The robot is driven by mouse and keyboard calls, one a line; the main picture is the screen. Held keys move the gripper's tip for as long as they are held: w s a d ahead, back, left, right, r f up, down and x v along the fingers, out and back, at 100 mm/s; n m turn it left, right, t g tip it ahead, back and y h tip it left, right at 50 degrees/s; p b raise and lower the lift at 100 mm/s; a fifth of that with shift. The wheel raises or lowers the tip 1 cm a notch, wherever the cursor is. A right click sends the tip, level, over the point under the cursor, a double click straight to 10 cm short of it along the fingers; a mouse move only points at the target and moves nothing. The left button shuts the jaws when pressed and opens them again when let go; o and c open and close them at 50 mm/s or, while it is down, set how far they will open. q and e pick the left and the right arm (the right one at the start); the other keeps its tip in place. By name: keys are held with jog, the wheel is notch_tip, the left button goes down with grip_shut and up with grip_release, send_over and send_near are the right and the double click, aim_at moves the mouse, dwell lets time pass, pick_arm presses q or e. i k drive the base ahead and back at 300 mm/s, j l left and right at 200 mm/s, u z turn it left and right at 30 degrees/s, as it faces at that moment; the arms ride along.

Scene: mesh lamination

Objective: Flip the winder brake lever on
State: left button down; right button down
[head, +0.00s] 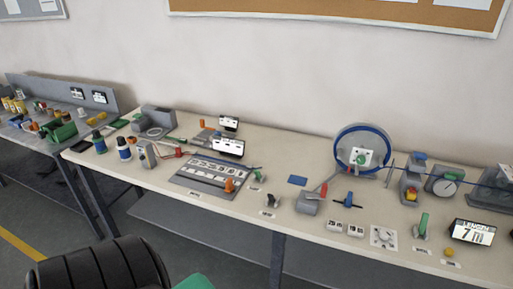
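A blue-rimmed winder wheel (363,150) with a pale centre plate stands at the back of the right half of the table. In front of it a grey block (308,204) carries a tilted lever with a red tip (324,188). Beside that is a dark lever with a blue knob (349,198). A green upright lever (422,224) stands on a small base further right. The labels are too small to tell which one is the brake lever. Neither of my grippers is in view.
The long pale table (240,210) runs along the wall. A grey bench (60,140) with bottles and tools is at the left. A black ribbed object (100,267) is at the bottom left.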

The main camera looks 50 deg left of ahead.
aim_at(270, 197)
jog(key=u, duration=1.35)
